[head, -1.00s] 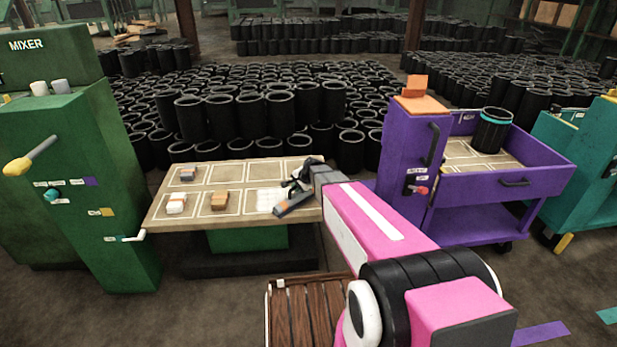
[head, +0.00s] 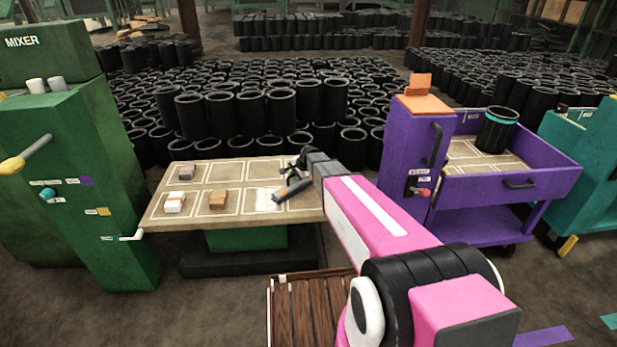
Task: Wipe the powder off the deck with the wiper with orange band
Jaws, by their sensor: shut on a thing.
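The deck (head: 240,216) is a tan tabletop on a green base, marked with pale outlined squares. The white powder (head: 266,202) lies in a front square right of the middle. My gripper (head: 294,172) is over the right part of the deck, shut on a grey wiper (head: 293,190) with a small orange part at its left end. The wiper is tilted across the picture, at the right edge of the powder. My arm partly hides the deck's right end. I cannot tell whether the wiper touches the deck.
Small blocks stand on the deck: a white-and-orange one (head: 174,203), an orange-brown one (head: 217,198) and a greyish one (head: 187,172). The green mixer (head: 85,190) stands left, the purple cart (head: 480,195) right. Black sleeves (head: 235,115) crowd behind.

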